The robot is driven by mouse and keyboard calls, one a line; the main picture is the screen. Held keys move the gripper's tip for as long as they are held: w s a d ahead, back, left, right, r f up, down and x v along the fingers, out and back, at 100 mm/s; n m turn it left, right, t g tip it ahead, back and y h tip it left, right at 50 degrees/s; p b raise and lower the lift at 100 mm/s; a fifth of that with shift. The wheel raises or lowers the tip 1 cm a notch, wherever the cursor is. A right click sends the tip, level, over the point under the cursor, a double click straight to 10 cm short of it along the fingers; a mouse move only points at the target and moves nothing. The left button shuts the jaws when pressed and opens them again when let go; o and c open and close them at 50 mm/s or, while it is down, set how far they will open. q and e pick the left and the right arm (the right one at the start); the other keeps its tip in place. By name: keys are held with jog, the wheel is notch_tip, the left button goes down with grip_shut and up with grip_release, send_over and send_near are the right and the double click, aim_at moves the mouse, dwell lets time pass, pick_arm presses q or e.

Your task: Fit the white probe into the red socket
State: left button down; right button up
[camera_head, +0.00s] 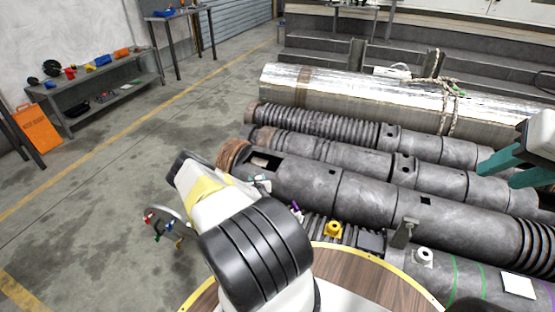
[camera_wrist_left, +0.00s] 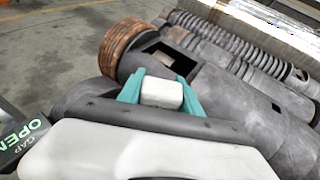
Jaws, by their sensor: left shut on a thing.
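My left gripper (camera_wrist_left: 161,95) is shut on a white block-shaped piece (camera_wrist_left: 161,92), which I take to be the white probe. Its teal fingers press on both sides of it, and its lower part is hidden. It is over the dark pipe, by a rectangular opening. In the head view my left gripper (camera_head: 259,182) is mostly hidden by its own wrist. My right gripper (camera_head: 515,170) is at the right edge, its teal fingers apart and empty. A small red end (camera_head: 148,219) shows on a cable ring at the left; I cannot tell whether it is the red socket.
Long dark pipes (camera_head: 370,195) fill the middle and right, with a silver cylinder (camera_head: 350,92) behind them. A yellow fitting (camera_head: 333,229) and a white round fitting (camera_head: 424,255) are near the front. A shelf (camera_head: 105,90) stands far left.

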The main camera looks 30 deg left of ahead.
pick_arm(q)
jog(key=shift+f, duration=1.7)
jog(key=shift+f, duration=0.1)
dwell(0.4)
jog(key=shift+f, duration=0.35)
jog(key=shift+f, duration=0.9)
jog(key=shift+f, duration=0.35)
jog(key=shift+f, duration=0.2)
jog(key=c, duration=0.7)
grip_release()
